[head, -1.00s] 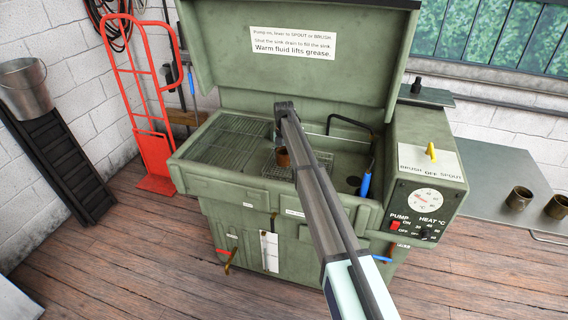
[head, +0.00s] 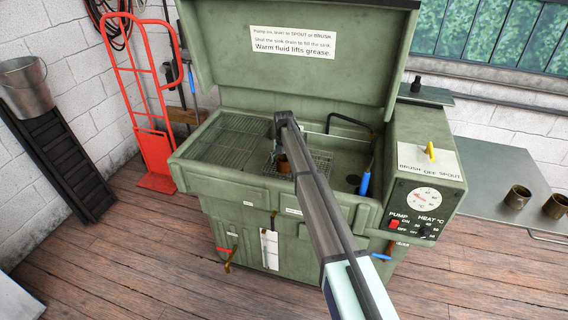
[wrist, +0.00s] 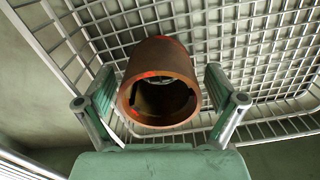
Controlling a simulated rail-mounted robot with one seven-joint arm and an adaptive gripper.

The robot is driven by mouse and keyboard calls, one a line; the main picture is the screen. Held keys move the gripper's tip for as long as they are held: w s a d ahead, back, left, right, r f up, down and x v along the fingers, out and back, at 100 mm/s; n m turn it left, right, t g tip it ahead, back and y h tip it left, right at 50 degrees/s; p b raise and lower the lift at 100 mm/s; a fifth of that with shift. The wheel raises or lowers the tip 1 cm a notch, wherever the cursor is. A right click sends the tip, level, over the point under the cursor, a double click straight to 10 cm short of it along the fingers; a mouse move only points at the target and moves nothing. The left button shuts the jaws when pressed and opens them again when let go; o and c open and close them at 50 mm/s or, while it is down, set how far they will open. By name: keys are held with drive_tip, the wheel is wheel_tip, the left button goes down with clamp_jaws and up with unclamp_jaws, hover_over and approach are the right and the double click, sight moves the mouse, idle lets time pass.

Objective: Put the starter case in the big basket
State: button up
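The starter case, a rusty brown open cylinder (head: 283,163), is at the left part of the wire basket (head: 322,158) in the wash sink. In the wrist view the case (wrist: 160,72) has its open end toward the camera, with the basket's wire mesh (wrist: 262,50) behind it. My gripper (wrist: 160,88) is open, one finger on each side of the case with a visible gap on both sides. In the head view the gripper (head: 277,155) is partly hidden by my own arm. Whether the case's far end rests on the mesh is hard to tell.
The green parts washer's sink holds a slatted rack (head: 225,140) at left and a blue-handled brush (head: 364,184) at right. The raised lid (head: 300,75) stands behind. Two brown cylinders (head: 518,198) (head: 556,206) stand on the grey table (head: 490,165) at right.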

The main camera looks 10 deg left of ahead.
wheel_tip(320, 180, up, 8)
drive_tip(key=b, duration=0.1)
drive_tip(key=shift+f+b, duration=0.15)
drive_tip(key=shift+b, duration=0.25)
idle(2.4)
